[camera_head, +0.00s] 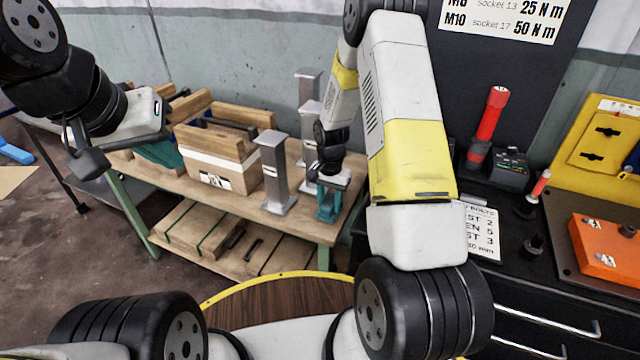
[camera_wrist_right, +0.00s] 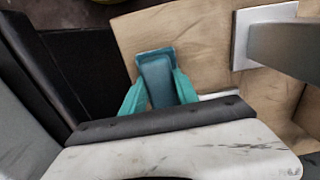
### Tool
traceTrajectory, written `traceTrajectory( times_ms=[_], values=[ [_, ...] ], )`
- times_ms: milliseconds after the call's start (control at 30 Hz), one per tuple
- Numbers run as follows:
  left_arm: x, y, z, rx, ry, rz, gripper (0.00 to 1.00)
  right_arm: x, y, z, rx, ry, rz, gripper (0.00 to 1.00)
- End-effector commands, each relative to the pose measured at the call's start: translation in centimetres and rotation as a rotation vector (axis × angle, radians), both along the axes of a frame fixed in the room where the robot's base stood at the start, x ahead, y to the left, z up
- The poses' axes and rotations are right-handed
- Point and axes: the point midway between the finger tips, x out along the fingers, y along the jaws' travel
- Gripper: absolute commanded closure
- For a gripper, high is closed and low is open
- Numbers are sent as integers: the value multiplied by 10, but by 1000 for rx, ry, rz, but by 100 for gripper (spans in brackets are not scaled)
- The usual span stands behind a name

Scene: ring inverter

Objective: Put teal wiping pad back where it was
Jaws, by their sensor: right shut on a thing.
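The teal wiping pad (camera_wrist_right: 157,82) is between the teal fingers of my right gripper (camera_wrist_right: 158,96) in the right wrist view. The gripper is shut on it. In the head view my right gripper (camera_head: 328,203) points down over the right end of the wooden bench (camera_head: 310,232), beside a grey metal post. Pad and fingers are close in colour there and hard to tell apart. Whether the pad touches the bench top is unclear. My left gripper (camera_head: 90,163) is at the left, in front of the bench's left end; its jaw gap does not show.
Several grey metal posts (camera_head: 273,175) stand on the bench left of and behind my right gripper. A wooden crate (camera_head: 215,170) sits further left. A black workstation (camera_head: 490,265) with a red-handled tool (camera_head: 488,125) lies right of my right arm.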

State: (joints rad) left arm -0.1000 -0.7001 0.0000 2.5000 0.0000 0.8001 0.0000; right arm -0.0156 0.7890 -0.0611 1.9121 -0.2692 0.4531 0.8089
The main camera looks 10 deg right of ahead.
Motion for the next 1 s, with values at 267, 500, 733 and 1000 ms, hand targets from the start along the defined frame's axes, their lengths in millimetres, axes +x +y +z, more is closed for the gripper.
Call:
traceTrajectory(
  times_ms=[267, 500, 733, 1000],
  values=[
    [0, 0, 0, 0, 0, 0, 100, 1, 0, -3, 0, -2, 0, 100],
    [0, 0, 0, 0, 0, 0, 100, 1, 0, -5, 0, -1, -1, 42],
    [0, 0, 0, 0, 0, 0, 100, 0, 0, -5, 0, -1, -1, 42],
    [0, 0, 0, 0, 0, 0, 100, 2, 0, 19, 0, -6, -1, 42]
  ],
)
